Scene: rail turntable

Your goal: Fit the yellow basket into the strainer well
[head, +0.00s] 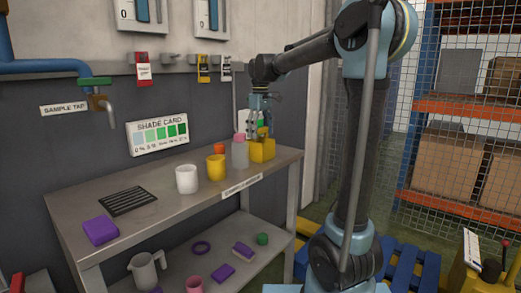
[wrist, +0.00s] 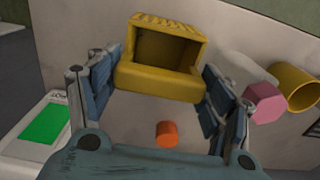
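The yellow basket (head: 263,150) is a small open box at the right end of the bench top, next to a bottle with a pink cap. In the wrist view the basket (wrist: 160,78) shows its open hollow between the fingertips. My gripper (head: 262,130) is just above it, fingers spread wide to either side; the wrist view shows both blue fingers (wrist: 161,75). Whether a fingertip touches the basket I cannot tell. No strainer well is clearly recognisable; a dark slotted grate (head: 128,201) lies at the left of the bench top.
On the bench (head: 165,213) stand a white cup (head: 186,179), a yellow cup (head: 216,168), an orange piece (head: 219,148) and the bottle (head: 240,153). A purple block (head: 100,230) is at the front left. The lower shelf holds a jug (head: 146,271) and several small items.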

